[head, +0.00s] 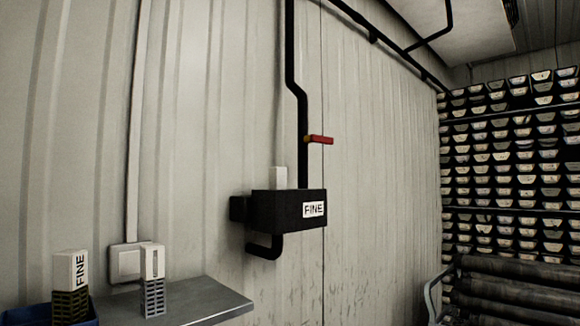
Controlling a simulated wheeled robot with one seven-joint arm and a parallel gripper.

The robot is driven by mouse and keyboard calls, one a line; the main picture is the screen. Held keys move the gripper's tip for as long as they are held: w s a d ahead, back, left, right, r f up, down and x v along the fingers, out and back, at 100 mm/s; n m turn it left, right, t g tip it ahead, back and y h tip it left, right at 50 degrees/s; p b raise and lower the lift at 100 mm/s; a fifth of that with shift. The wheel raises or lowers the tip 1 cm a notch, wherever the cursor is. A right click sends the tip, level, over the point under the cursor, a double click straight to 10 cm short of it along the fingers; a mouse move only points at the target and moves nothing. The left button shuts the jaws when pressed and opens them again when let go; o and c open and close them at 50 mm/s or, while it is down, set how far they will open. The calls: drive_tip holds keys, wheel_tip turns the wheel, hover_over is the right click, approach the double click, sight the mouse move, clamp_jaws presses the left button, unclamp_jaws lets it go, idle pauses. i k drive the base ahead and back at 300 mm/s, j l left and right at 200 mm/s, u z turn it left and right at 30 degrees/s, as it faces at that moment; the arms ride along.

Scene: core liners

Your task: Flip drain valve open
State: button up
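A valve with a red lever handle (320,139) sits on a black vertical pipe (303,120) on the corrugated wall. The handle points sideways to the right, across the pipe, with a small yellowish hub at its left end. Below it, the pipe runs down to a black box (275,207) with a white label reading "FINE". A short black curved pipe (264,249) comes out under the box. My gripper is not in view.
A similar block marked "FINE" (70,285) stands in a blue bin (25,316). Racks of stacked trays (510,150) and dark cylinders (515,290) fill the right side.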

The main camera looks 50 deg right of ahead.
sight(313, 139)
drive_tip(key=z, duration=1.05)
